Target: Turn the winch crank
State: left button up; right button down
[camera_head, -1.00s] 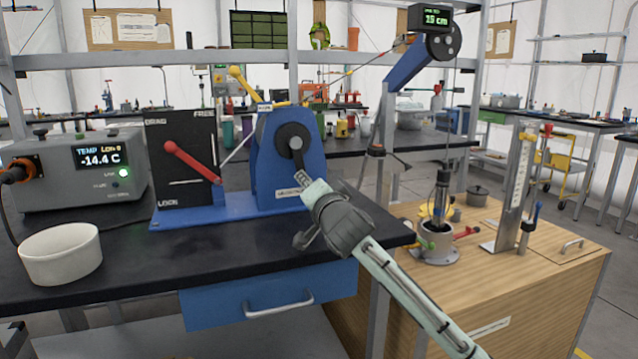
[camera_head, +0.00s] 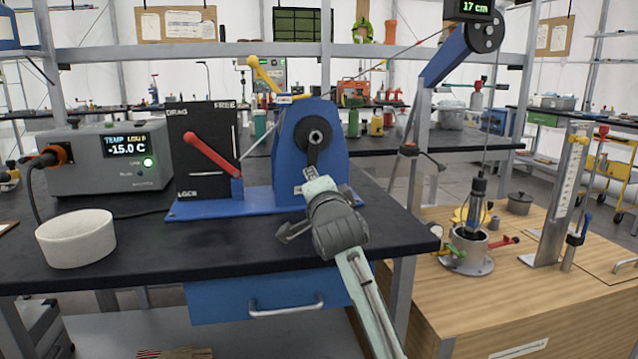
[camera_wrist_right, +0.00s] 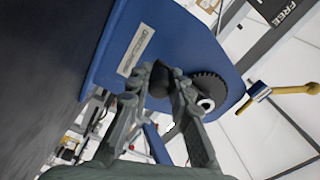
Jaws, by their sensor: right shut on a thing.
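The blue winch (camera_head: 292,150) stands on a blue base on the black bench, with a round dark hub on its front. Its dark crank (camera_head: 312,157) points down from the hub in the head view. My right gripper (camera_head: 313,181) is shut on the crank's outer end, low in front of the winch. In the right wrist view the two fingers (camera_wrist_right: 166,78) close around the dark crank beside the toothed hub (camera_wrist_right: 209,88); the fingers hide part of the crank. A display (camera_head: 472,9) above the pulley reads 17 cm. My left gripper is out of view.
A red lever (camera_head: 212,155) on a black panel marked DRAG, FREE and LOCK stands left of the winch. A white bowl (camera_head: 76,240) and a grey temperature box (camera_head: 95,180) are further left. A cable runs to the pulley (camera_head: 484,36), above a wooden cabinet (camera_head: 490,320).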

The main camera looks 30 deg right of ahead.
jog(key=shift+f, duration=0.15)
jog(key=c, duration=1.4)
grip_release()
jog(key=shift+o, duration=0.2)
jog(key=v, duration=1.2)
